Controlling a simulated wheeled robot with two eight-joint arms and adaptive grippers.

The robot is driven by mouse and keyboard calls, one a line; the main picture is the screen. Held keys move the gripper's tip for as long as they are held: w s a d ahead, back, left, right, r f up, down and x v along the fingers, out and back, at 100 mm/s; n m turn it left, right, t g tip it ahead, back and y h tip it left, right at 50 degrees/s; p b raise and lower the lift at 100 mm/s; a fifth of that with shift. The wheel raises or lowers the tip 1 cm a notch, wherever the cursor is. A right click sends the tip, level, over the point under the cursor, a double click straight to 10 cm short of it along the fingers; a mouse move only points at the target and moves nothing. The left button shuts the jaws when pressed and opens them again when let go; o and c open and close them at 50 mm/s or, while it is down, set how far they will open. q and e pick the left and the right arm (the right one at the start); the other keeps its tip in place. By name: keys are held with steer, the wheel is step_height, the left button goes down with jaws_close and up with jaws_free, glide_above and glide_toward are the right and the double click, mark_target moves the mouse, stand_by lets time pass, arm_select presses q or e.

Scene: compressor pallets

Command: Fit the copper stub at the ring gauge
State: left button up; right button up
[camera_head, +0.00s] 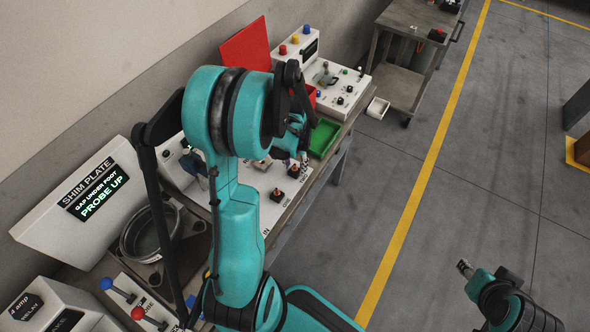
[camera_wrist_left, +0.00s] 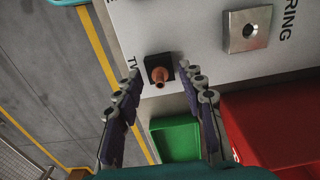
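The copper stub (camera_wrist_left: 159,76) stands in a black square base on the white board in the left wrist view. My left gripper (camera_wrist_left: 163,98) is open, with its fingers spread on either side and the stub just beyond the fingertips; nothing is between the pads. The ring gauge (camera_wrist_left: 248,30) is a metal square block with a round hole, beside the RING lettering. In the head view my left arm hides much of the board, and its gripper (camera_head: 298,140) is partly covered. My right gripper (camera_head: 466,268) is at the lower right, over the floor, too small to read.
A green tray (camera_wrist_left: 176,139) and a red bin (camera_wrist_left: 275,128) stand beside the board. In the head view a sign reading SHIM PLATE (camera_head: 85,200), levers (camera_head: 120,290) and a control box (camera_head: 338,88) line the bench.

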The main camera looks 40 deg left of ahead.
stand_by(0.4)
arm_select(q)
jaws_close()
steer(key=shift+r, duration=0.15)
steer(key=shift+r+p, duration=2)
steer(key=shift+r, duration=0.85)
steer(key=shift+a, duration=0.1)
